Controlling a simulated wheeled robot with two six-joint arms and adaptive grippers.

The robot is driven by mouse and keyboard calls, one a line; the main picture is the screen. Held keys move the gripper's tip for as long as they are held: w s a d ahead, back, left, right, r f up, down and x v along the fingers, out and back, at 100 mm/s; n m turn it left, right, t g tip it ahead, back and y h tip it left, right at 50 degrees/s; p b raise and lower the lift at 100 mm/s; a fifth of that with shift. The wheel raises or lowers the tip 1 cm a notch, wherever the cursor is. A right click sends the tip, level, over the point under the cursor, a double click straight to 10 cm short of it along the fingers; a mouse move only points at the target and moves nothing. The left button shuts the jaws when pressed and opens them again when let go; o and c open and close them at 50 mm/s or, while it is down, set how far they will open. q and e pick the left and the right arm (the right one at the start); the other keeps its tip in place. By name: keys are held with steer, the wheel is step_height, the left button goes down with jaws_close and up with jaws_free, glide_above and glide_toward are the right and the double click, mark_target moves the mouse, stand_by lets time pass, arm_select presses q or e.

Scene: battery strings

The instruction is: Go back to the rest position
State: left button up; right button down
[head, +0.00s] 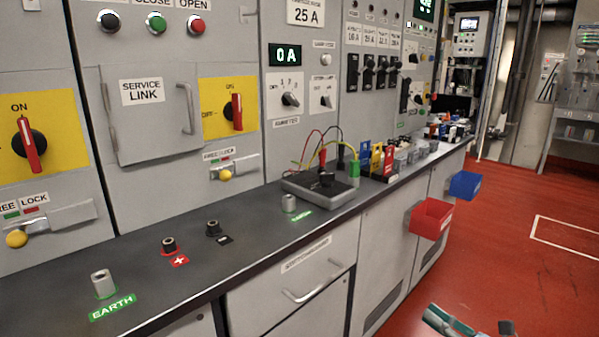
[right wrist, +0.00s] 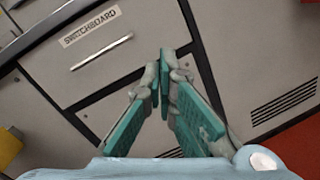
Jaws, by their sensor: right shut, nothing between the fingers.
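My right gripper (head: 450,322) shows at the bottom edge of the head view, over the red floor in front of the cabinets. In the right wrist view its teal fingers (right wrist: 168,62) come together at the tips, shut and empty. Behind them is the grey cabinet front with a SWITCHBOARD label (right wrist: 90,26) and a drawer handle (right wrist: 102,52). The gripper appears apart from the cabinet. My left gripper is in neither view.
A dark counter (head: 130,265) with terminals and a test box (head: 320,190) runs along the switchboard panels. A red bin (head: 431,218) and a blue bin (head: 465,185) stick out from its front. The red floor (head: 500,250) to the right is clear.

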steer(key=s+d+f+m+g+h+p, duration=0.25)
steer(key=s+f+m+h+p, duration=0.4)
steer(key=s+f+m, duration=0.5)
steer(key=s+d+f+m+g+h+p, duration=0.2)
steer(key=s+d+f+m+h+p, duration=0.45)
steer(key=m, duration=0.85)
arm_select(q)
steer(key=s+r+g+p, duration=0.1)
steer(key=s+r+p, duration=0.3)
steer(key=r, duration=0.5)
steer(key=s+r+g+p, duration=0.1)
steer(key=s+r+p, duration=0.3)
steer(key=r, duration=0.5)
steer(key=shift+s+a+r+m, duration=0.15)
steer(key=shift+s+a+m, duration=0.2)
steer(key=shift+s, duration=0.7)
arm_select(e)
steer(key=s+a+f+m+g, duration=0.3)
steer(key=s, duration=0.7)
steer(key=s+a+f+m+g+y, duration=0.1)
steer(key=s+a+f+m+g, duration=0.2)
steer(key=s, duration=0.8)
steer(key=s+a+f+m+g, duration=0.3)
steer(key=s+a+m, duration=0.2)
steer(key=s, duration=0.5)
steer(key=shift+s+a+f+y, duration=0.15)
steer(key=shift+f+y, duration=0.15)
